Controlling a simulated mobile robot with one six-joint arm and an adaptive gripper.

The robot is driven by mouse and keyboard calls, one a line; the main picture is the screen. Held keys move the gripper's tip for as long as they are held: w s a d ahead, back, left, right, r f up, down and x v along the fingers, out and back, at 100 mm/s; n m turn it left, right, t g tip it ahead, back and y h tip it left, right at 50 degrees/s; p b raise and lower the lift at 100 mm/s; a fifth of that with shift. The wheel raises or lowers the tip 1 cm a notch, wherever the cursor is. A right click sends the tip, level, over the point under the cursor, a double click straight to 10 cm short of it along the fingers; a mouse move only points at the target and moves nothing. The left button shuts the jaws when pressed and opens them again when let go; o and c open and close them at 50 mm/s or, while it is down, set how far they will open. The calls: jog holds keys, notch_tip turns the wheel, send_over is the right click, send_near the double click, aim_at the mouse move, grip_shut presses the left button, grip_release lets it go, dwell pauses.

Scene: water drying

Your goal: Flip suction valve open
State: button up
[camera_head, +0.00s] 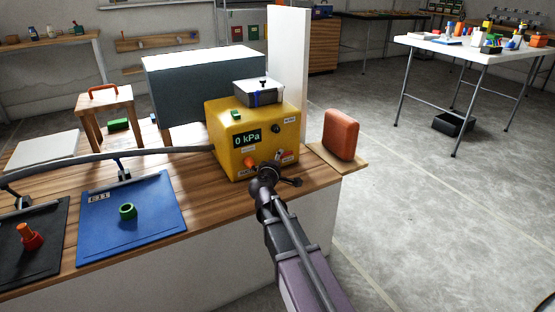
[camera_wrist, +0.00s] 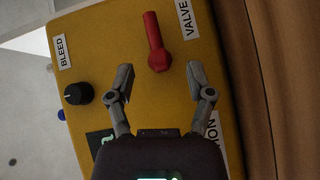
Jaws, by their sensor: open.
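The suction valve is a red lever (camera_wrist: 155,40) on the face of the yellow pump box (camera_wrist: 105,30), beside a label reading VALVE (camera_wrist: 186,18). My gripper (camera_wrist: 159,67) is open, with one finger on each side of the lever's round lower end in the wrist view. A gap shows on both sides, and I cannot tell its depth from the face. In the head view my gripper (camera_head: 267,176) is at the front of the yellow box (camera_head: 225,115), hiding part of its lower face. The box display (camera_head: 247,137) reads 0 kPa.
A black knob (camera_wrist: 78,93) sits by the BLEED label (camera_wrist: 62,53). An orange block (camera_head: 341,135) stands right of the box.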

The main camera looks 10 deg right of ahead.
jog(key=shift+x, duration=1.15)
grip_shut()
jog(key=shift+a, duration=0.45)
jog(key=shift+d+r, duration=0.1)
jog(key=shift+d, duration=0.35)
